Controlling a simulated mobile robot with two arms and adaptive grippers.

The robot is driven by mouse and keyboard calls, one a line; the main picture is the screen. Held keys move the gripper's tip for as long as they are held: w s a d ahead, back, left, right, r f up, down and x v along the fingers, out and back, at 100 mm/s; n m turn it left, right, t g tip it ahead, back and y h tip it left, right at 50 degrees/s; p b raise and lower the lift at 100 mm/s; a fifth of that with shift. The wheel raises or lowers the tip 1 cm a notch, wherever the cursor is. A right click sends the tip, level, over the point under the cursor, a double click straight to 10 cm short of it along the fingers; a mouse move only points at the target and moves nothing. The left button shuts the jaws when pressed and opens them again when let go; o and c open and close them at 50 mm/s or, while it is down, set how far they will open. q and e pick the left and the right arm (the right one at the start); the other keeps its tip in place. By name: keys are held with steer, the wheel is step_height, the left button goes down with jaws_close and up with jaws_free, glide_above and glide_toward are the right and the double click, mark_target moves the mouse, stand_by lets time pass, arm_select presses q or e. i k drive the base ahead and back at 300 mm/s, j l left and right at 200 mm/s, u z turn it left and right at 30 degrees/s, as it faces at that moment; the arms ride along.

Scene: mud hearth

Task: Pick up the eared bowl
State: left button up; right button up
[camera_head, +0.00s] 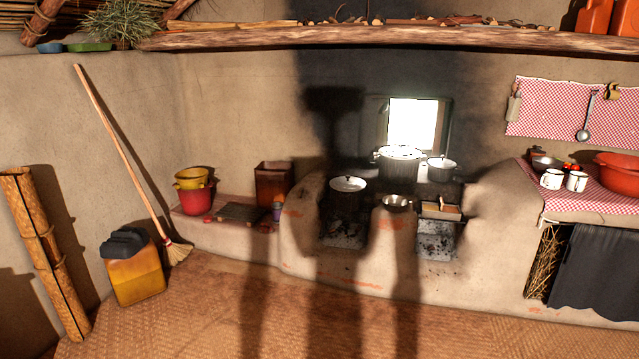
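A small metal bowl (397,203) sits on the mud hearth's front pillar, between the two fire openings. Another shallow metal bowl (546,163) sits on the checked cloth at the right, behind two white mugs. Ears are too small to make out on either bowl, so I cannot tell which is the eared bowl. Neither of my grippers is in view.
The mud hearth (340,271) holds a lidded pot (348,186), a large pot (399,162) and a smaller pot (441,168). A broom (120,150) leans left, near a yellow jerrycan (136,275). The woven floor (220,320) in front is clear.

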mark_target(397, 205)
steer(key=i+j, duration=0.1)
steer(key=i, duration=2)
steer(key=i+j+z, duration=0.1)
steer(key=i+z, duration=0.4)
steer(key=i+j+z, duration=0.25)
steer(key=i+z, duration=0.2)
steer(key=i+j+z, duration=0.35)
steer(key=z, duration=0.15)
